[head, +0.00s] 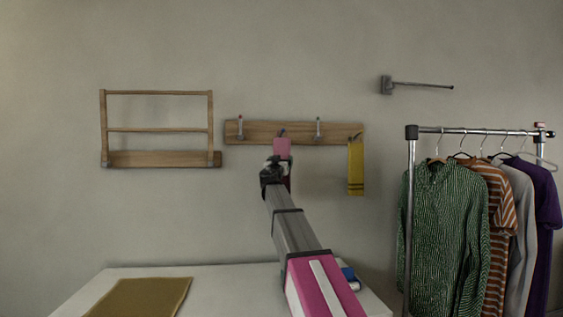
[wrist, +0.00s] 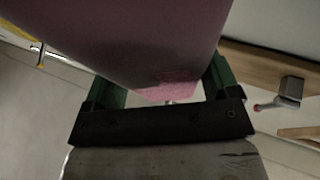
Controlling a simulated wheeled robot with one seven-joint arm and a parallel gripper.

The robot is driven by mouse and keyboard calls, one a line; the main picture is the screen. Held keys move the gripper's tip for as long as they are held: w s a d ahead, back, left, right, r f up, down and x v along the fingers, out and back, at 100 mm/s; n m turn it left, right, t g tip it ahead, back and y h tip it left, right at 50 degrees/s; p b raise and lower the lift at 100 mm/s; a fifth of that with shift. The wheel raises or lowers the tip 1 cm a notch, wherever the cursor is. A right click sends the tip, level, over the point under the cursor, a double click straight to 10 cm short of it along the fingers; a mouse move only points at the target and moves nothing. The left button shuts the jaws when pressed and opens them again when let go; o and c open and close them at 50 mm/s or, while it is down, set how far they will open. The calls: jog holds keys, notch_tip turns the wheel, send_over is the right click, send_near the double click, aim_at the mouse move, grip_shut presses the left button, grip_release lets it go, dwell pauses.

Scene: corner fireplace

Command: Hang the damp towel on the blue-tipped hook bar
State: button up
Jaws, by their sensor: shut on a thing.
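A pink towel (head: 283,149) is held up in front of the wooden hook board (head: 260,133) on the wall. My gripper (head: 274,167) is shut on the towel; its green fingers grip it on both sides in the wrist view (wrist: 165,88). A small bluish hook tip (head: 282,131) shows just above the towel's top edge. The towel hides the rest of that hook, and I cannot tell whether the towel touches it. In the wrist view the towel (wrist: 140,35) fills the upper middle, and a red-tipped hook (wrist: 288,93) is beside it on the right.
A yellow towel (head: 356,168) hangs on the board's right-hand hook. Reddish-tipped hooks stand left (head: 240,128) and right (head: 318,128) of the pink towel. A wooden rack (head: 158,158), a metal wall arm (head: 420,85) and a clothes rail (head: 411,220) flank the board. A white table (head: 225,285) is below.

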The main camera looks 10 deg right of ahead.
jog(key=shift+w+f, duration=0.35)
jog(key=shift+w, duration=0.2)
jog(key=shift+w+f, duration=0.3)
jog(key=shift+w, duration=0.25)
dwell(0.4)
jog(key=o, duration=0.9)
jog(key=shift+f, duration=0.1)
